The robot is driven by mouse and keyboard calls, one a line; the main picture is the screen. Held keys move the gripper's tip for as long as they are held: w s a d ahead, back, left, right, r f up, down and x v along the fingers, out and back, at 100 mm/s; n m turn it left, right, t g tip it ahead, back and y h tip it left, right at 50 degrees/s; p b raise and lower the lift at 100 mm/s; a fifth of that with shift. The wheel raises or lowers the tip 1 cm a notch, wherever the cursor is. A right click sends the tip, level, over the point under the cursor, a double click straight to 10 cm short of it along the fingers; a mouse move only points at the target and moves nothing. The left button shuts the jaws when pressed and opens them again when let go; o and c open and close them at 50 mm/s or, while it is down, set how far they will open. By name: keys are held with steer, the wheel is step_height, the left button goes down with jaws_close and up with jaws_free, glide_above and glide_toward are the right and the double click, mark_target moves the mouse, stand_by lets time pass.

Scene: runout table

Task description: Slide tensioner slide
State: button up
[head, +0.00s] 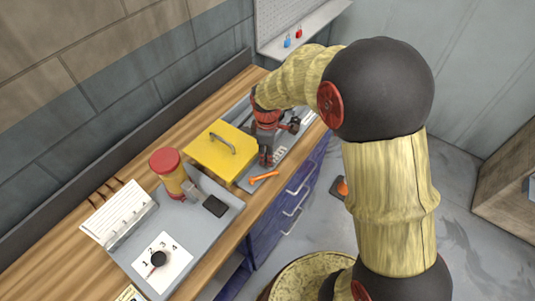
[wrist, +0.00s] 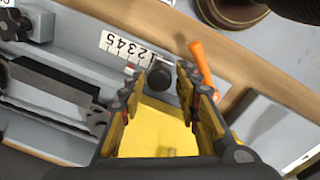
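A number scale (head: 280,155) sits on the grey unit at the far end of the bench. In the wrist view the white scale (wrist: 127,48) reads 1 to 5, beside a dark round knob (wrist: 160,80), which looks like the tensioner slide's knob. My gripper (head: 266,161) points down over this unit. In the wrist view my gripper (wrist: 160,78) is open, with the knob showing between its fingertips. Whether the fingers touch the knob, or are level with it, I cannot tell. The slide's track is largely hidden.
An orange lever (head: 264,176) lies close to my gripper and also shows in the wrist view (wrist: 203,66). A yellow cover (head: 208,151) with a metal handle stands beside the gripper. A red-topped yellow cylinder (head: 168,172) and a numbered dial (head: 158,259) are nearer.

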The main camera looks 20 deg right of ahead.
jaws_close()
stand_by(0.6)
